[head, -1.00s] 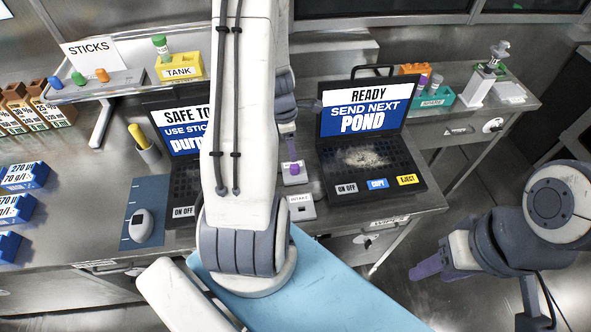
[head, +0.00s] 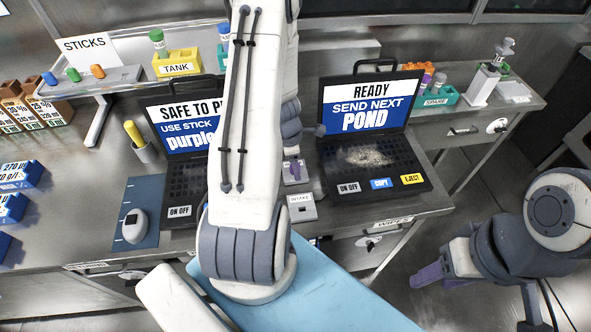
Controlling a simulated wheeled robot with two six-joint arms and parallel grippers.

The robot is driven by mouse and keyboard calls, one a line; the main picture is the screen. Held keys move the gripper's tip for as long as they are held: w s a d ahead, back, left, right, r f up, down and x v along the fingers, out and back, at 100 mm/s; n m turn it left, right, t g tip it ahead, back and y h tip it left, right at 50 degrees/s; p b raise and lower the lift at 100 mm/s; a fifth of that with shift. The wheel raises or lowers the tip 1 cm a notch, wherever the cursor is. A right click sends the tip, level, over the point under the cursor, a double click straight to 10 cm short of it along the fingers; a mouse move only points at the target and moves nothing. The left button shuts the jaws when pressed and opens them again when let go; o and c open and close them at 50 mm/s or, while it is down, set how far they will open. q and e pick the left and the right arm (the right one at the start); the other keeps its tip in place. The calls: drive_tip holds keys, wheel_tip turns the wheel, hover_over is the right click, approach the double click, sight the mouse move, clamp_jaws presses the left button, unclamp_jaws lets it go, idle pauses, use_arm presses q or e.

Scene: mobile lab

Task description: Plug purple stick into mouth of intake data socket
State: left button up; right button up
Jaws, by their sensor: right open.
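The white intake data socket (head: 301,207), labelled INTAKE, sits on the bench between the two laptops. Its small dark mouth shows no stick in it. Behind it is a second small pale box (head: 296,179). My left gripper (head: 292,178) is down at this rear box, fingers pointing down. Its fingers cover the spot where the purple stick stood; the stick cannot be made out now. Whether these fingers are apart or closed on it is hidden. My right gripper (head: 430,276) is open and empty, off the bench at lower right.
The left laptop (head: 183,188) reads "use stick purple", partly behind my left arm. The right laptop (head: 375,165) reads "ready, send next pond". A stick rack (head: 120,76) and yellow tank holder (head: 190,68) stand at back left, a teal spare holder (head: 440,98) at back right.

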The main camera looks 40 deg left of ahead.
use_arm(q)
clamp_jaws()
drive_tip(key=shift+r, duration=0.1)
